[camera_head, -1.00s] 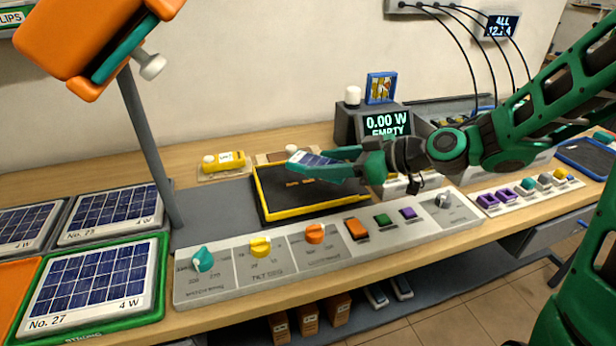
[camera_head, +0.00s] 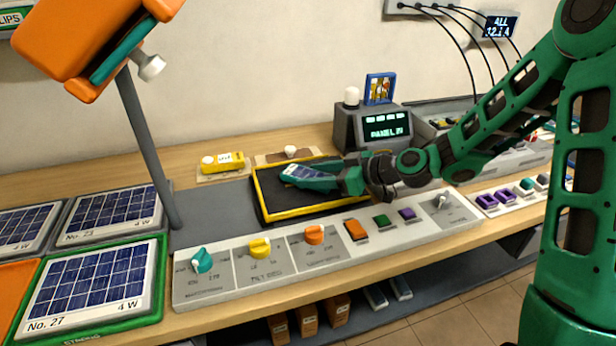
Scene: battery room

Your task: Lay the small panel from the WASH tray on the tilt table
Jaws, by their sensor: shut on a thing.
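The small panel (camera_head: 298,173), blue cells with a pale edge, is in my gripper (camera_head: 312,178). My gripper is shut on it, and the green fingers hide much of it. The panel is low over the black bed of the tilt table (camera_head: 284,214), which has a yellow rim. It looks close to flat; whether it touches the bed I cannot tell. A dark display (camera_head: 388,128) behind the table shows several lit marks and the word PANEL.
A control strip (camera_head: 285,276) with knobs and buttons runs along the front of the table. An orange lamp head (camera_head: 82,40) on a grey post (camera_head: 150,150) stands at the left. Larger panels, one marked No. 27 (camera_head: 92,283), lie at the left.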

